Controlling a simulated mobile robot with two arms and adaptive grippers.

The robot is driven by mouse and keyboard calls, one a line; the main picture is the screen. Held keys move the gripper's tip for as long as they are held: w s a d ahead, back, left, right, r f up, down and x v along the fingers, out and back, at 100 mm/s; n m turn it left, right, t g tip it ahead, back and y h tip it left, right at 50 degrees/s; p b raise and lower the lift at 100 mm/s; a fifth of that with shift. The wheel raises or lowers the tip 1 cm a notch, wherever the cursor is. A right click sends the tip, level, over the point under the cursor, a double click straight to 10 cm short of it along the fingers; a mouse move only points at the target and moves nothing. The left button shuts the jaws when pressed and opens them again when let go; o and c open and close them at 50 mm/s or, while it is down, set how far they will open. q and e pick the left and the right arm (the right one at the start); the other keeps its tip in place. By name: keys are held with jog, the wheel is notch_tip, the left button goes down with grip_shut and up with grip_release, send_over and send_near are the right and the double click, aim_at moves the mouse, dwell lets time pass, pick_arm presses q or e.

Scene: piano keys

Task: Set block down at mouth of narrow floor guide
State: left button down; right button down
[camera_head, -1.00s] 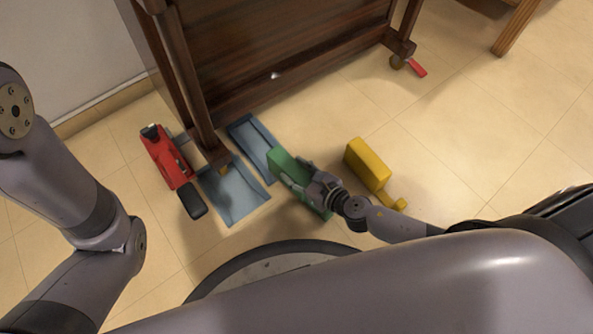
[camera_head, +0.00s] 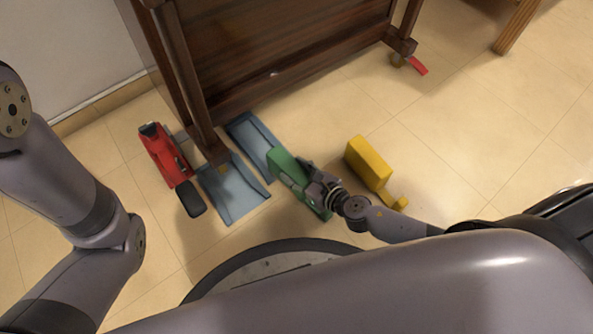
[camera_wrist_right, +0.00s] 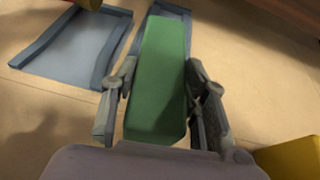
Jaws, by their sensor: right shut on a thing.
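A long green block (camera_head: 285,165) is at the middle of the head view, and it fills the centre of the right wrist view (camera_wrist_right: 162,75). My right gripper (camera_head: 307,180) is shut on the green block, with one finger on each side in the wrist view (camera_wrist_right: 158,108). A narrow blue-grey floor guide (camera_head: 250,132) lies just beyond the block's far end, beside the piano. The block's far end is by the guide's near end; I cannot tell whether it touches the floor. My left arm shows at the left, but its gripper is not in view.
A wider blue-grey guide (camera_head: 232,193) lies left of the block. A red jack-like tool (camera_head: 163,152) with a black end stands beside the piano leg. A yellow block (camera_head: 368,163) lies to the right. The brown piano (camera_head: 255,50) fills the back.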

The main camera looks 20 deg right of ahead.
jog(key=c, duration=0.8)
grip_release()
jog(key=shift+c, duration=0.2)
jog(key=shift+o, duration=0.2)
jog(key=shift+f, duration=0.1)
jog(key=o, duration=0.5)
